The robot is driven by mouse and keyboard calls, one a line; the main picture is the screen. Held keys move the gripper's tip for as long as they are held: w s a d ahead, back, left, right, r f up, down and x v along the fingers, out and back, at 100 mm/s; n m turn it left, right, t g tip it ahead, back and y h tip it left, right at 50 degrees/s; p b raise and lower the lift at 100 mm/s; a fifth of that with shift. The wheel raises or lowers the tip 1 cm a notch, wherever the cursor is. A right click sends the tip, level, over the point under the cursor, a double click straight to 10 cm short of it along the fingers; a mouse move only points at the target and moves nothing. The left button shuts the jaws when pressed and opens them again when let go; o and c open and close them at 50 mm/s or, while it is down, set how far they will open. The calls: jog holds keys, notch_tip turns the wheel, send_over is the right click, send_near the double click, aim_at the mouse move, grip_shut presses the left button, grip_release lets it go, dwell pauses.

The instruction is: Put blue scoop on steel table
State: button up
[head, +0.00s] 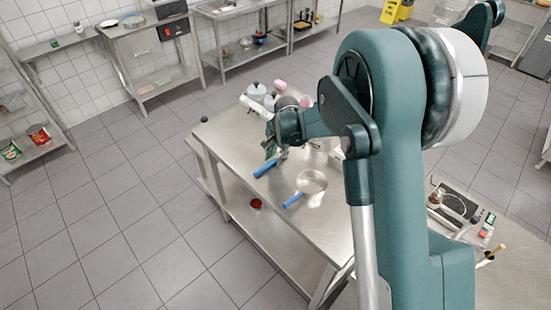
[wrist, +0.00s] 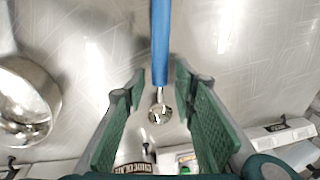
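The blue scoop (wrist: 160,42) has a long blue handle and a small round metal bowl (wrist: 160,113). In the wrist view its handle runs up from between my fingertips to the top edge. In the head view its blue handle (head: 265,168) shows just below my gripper (head: 272,152); its bowl is hidden there. My gripper (wrist: 160,80) is open, with a gap on each side of the scoop. The scoop appears to lie on the steel table (head: 228,138); I cannot tell whether a finger touches it.
A blue-handled metal pan or strainer (head: 312,182) lies on the table beside the scoop; its round bowl (wrist: 28,100) is at left in the wrist view. Jars and a white cylinder (head: 256,107) crowd the far end. The table's near left part is bare.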

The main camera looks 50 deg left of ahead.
jog(key=shift+r, duration=0.15)
notch_tip(320, 180, up, 12)
jog(key=d, duration=0.2)
jog(key=shift+d, duration=0.15)
dwell(0.4)
dwell(0.6)
dwell(0.4)
